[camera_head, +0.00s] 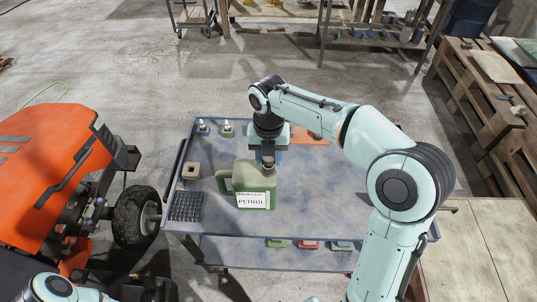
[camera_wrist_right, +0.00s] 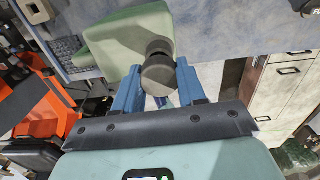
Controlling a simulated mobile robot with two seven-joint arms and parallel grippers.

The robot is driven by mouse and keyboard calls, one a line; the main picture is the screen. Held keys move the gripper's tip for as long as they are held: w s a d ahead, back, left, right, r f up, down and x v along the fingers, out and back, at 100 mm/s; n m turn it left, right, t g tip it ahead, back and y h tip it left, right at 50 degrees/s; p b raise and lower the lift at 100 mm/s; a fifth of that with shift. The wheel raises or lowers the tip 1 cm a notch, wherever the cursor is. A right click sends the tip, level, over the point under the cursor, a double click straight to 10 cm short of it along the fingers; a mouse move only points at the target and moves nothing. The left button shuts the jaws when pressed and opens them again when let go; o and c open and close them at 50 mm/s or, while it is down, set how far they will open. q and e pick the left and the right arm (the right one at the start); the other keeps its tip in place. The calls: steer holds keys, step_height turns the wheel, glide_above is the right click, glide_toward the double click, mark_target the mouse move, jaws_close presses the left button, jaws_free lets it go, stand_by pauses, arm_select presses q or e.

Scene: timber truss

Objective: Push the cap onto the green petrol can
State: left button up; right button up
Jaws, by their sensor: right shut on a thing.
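The green petrol can (camera_head: 262,178) stands upright on the blue-grey cart top, with a white PETROL label facing the head camera. It also shows in the right wrist view (camera_wrist_right: 128,42). My right gripper (camera_head: 267,152) points down over the can's neck. In the right wrist view its two blue fingers (camera_wrist_right: 160,90) are shut on the dark grey round cap (camera_wrist_right: 158,76). The cap is close to the black neck of the can (camera_wrist_right: 158,47); I cannot tell whether it is seated. My left gripper is out of the head view; only part of my left arm shows at bottom left.
The cart (camera_head: 318,210) also holds a tan block with a hole (camera_head: 191,170), a dark grid mat (camera_head: 187,206) and small bottles (camera_head: 227,129). An orange tractor (camera_head: 55,150) stands at left. A pallet bench (camera_head: 490,90) is at right. The cart top right of the can is mostly clear.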

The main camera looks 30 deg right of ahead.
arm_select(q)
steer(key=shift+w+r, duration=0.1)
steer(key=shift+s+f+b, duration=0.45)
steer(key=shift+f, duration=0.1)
arm_select(e)
steer(key=shift+f, duration=1.05)
steer(key=o, duration=1.1)
steer(key=shift+o, duration=0.2)
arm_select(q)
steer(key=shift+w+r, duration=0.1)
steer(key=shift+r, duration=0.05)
arm_select(e)
steer(key=shift+r, duration=0.2)
steer(key=shift+r+p, duration=1.3)
steer(key=shift+r, duration=0.55)
steer(key=shift+r+p, duration=0.65)
steer(key=shift+r, duration=0.4)
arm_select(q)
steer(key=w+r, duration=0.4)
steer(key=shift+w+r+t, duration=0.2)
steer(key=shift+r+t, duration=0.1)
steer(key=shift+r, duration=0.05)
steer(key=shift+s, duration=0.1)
